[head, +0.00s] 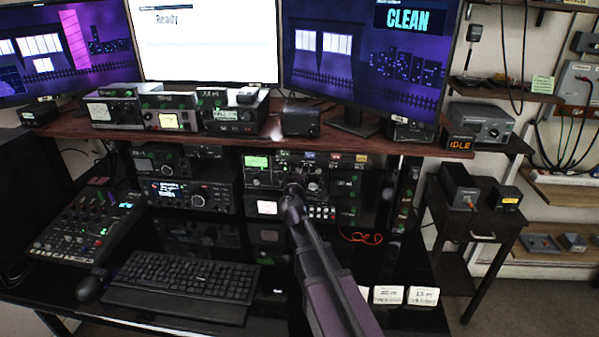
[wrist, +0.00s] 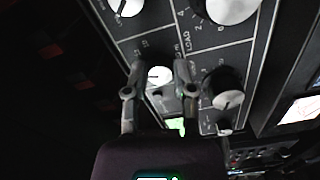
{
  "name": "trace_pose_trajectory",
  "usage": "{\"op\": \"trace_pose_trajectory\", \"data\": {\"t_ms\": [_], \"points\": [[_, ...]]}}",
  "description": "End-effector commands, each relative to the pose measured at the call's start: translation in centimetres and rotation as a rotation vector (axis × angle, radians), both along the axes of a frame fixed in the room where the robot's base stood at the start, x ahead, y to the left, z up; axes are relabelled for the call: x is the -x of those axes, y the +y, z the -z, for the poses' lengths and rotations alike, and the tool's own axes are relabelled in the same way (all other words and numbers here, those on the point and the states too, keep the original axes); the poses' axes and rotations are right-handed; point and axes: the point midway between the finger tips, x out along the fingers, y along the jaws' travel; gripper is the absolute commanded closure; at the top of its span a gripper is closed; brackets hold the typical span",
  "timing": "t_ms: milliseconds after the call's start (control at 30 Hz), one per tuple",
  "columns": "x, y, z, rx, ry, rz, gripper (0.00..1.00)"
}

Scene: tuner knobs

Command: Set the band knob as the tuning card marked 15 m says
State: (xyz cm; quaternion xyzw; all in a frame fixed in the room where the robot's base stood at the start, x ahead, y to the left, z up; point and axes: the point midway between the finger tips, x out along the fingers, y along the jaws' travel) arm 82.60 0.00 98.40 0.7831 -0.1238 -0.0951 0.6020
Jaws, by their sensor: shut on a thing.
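My gripper (wrist: 160,78) is at the tuner's front panel in the wrist view, with one finger on each side of a small white-faced knob. I take it for the band knob (wrist: 160,75); small marks ring it, too blurred to read, and its pointer is unclear. The tuner (head: 258,177) stands under the shelf in the head view, where my gripper (head: 293,190) covers part of its front. The card marked 15 m (head: 423,296) lies at the desk's front right; its small line is too blurred to read.
A larger knob (wrist: 222,88) sits close right of my gripper, with other knobs above near the LOAD lettering. Another card (head: 388,295), apparently 20 m, lies left of the 15 m card. A red cable (head: 362,238) lies right of my arm. A keyboard (head: 190,277) is at left.

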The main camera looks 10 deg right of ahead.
Motion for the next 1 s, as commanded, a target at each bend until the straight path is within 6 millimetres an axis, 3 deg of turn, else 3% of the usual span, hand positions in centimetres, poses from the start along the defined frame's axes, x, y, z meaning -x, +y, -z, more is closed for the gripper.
{"op": "trace_pose_trajectory", "data": {"t_ms": [133,167,267,733,1000], "points": [[0.0,0.0,0.0,-0.001,0.0,0.0,1.0],[0.0,0.0,0.0,-0.001,0.0,0.0,0.6],[0.0,0.0,0.0,-0.001,0.0,0.0,0.32],[0.2,0.1,0.0,-0.002,-0.001,-0.001,0.32],[2.3,0.7,0.0,-0.002,0.0,-0.002,0.32]]}}
